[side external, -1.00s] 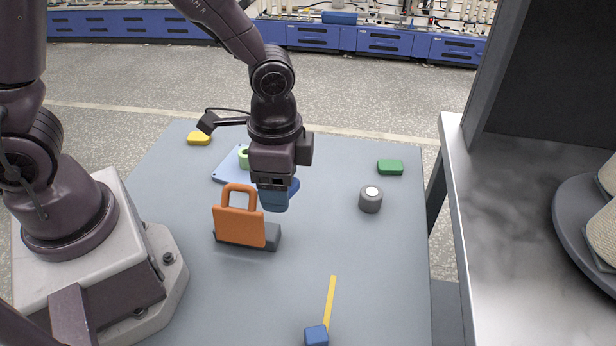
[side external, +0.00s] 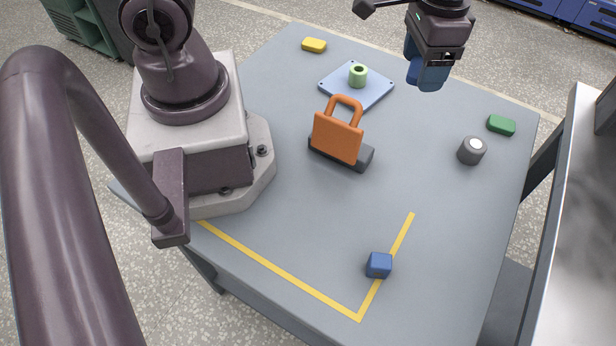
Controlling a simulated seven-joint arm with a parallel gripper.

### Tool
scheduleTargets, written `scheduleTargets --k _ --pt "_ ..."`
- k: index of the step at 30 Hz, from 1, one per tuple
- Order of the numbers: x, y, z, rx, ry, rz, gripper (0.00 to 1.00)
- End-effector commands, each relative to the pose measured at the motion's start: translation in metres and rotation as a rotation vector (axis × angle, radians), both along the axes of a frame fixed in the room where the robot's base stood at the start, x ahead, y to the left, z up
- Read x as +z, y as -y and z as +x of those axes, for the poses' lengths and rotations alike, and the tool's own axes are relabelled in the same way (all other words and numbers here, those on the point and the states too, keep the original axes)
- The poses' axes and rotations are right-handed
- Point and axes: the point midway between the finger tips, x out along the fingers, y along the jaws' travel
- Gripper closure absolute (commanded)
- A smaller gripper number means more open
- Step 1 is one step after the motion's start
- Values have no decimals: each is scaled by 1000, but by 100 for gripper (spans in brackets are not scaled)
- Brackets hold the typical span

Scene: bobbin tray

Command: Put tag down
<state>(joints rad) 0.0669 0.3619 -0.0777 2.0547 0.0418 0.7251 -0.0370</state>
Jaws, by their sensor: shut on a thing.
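My gripper (side external: 427,76) is at the top right, above the table and clear of the things on it. Two blue parts show at its end, close together. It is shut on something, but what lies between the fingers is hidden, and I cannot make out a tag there. An orange piece (side external: 337,138) with a loop handle stands upright, slightly tilted, at a dark grey base (side external: 356,156). My gripper is apart from it, up and to the right in the picture.
A light blue plate (side external: 340,91) bears a green hollow cylinder (side external: 358,75). A yellow block (side external: 314,45), a green block (side external: 501,125) and a grey cylinder (side external: 472,151) stand around it. A blue cube (side external: 379,265) is by the yellow tape (side external: 290,275). The table's middle right is clear.

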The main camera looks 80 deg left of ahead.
Motion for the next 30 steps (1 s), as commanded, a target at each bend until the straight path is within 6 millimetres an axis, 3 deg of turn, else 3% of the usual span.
scheduleTargets --k 1,6,12,19,24,30 --pt "-7 22 -11 -66 -6 1 57" --pt "-36 84 -52 -234 -8 2 57" --pt "-70 133 -112 -345 -7 5 57" --pt "-98 149 -157 -313 -5 4 57" --pt "-105 150 -152 -206 -2 2 57" --pt "-133 150 -152 -190 -5 4 57"
